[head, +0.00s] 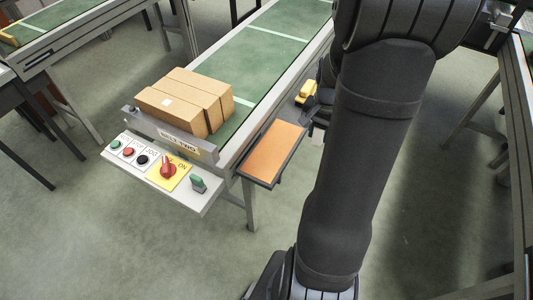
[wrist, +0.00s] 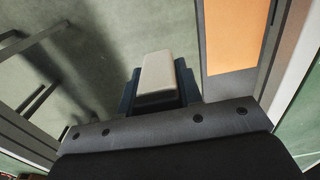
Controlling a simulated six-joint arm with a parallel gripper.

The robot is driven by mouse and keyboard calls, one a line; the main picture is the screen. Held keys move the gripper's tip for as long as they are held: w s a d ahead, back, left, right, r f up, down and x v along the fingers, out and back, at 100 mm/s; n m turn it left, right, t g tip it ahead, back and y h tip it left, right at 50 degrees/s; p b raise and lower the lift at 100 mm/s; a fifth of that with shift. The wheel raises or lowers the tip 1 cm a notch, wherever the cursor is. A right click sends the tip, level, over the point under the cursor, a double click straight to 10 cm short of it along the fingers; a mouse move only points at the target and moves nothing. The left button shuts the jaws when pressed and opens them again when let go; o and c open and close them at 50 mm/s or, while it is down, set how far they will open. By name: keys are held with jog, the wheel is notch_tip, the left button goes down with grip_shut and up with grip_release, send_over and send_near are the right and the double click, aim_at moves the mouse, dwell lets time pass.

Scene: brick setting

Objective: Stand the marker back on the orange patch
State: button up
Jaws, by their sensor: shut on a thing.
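The orange patch (head: 273,151) lies on a dark-rimmed shelf beside the conveyor and is bare where it shows. It also shows at the upper right of the wrist view (wrist: 232,35). My gripper (wrist: 158,88) is shut on a pale block-shaped thing, which I take to be the marker (wrist: 157,70). The marker is left of the shelf in the wrist view, with floor behind it. In the head view a small pale piece, likely the marker (head: 318,137), shows just right of the shelf. My arm hides most of the gripper there.
Brown cartons (head: 185,101) sit at the near end of the green conveyor (head: 262,55). A control panel (head: 160,172) with buttons and a red knob juts out in front. A small yellow thing (head: 306,92) is by the conveyor's right side. Open floor lies in front.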

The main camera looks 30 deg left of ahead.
jog(key=s+a+r, duration=0.3)
jog(key=s, duration=0.1)
jog(key=a+f, duration=0.2)
jog(key=a, duration=0.1)
jog(key=s+a+f, duration=0.1)
jog(key=a+f, duration=0.1)
jog(key=a, duration=0.2)
jog(key=a+f, duration=0.3)
jog(key=a, duration=0.1)
jog(key=shift+s+a, duration=0.15)
jog(key=shift+a, duration=0.05)
jog(key=shift+f, duration=2)
jog(key=shift+f, duration=0.15)
jog(key=o, duration=0.8)
